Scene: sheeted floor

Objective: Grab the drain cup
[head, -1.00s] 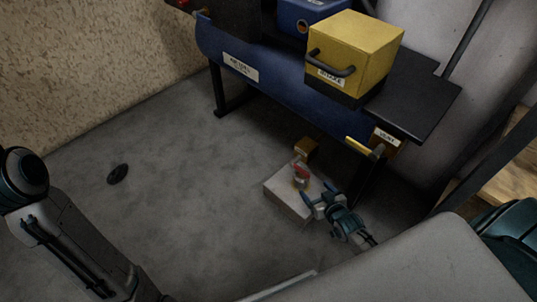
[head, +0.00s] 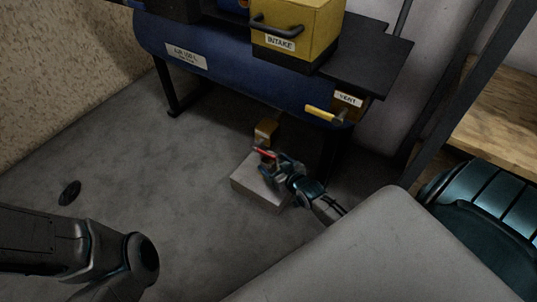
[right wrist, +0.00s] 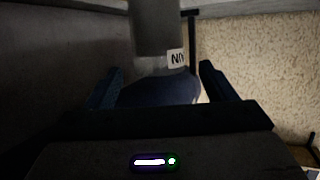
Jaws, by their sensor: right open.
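A small red-topped thing (head: 264,153), apparently the drain cup, is at a pale block (head: 250,188) under the compressor in the head view. My right gripper (head: 275,166) is open right beside it and partly covers it. In the right wrist view, my open fingers (right wrist: 160,88) show either side of a rounded dark-blue shape. A grey cylinder (right wrist: 155,28) with a partly visible label stands above them in the picture. I cannot tell whether it is the cup or whether the fingers touch anything. My left gripper is out of view.
The blue compressor tank (head: 215,78) hangs over the block, with a brass fitting (head: 266,130) below it. A yellow vent lever (head: 322,114) sticks out above my right gripper. A dark disc (head: 69,192) lies on otherwise clear floor at the left.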

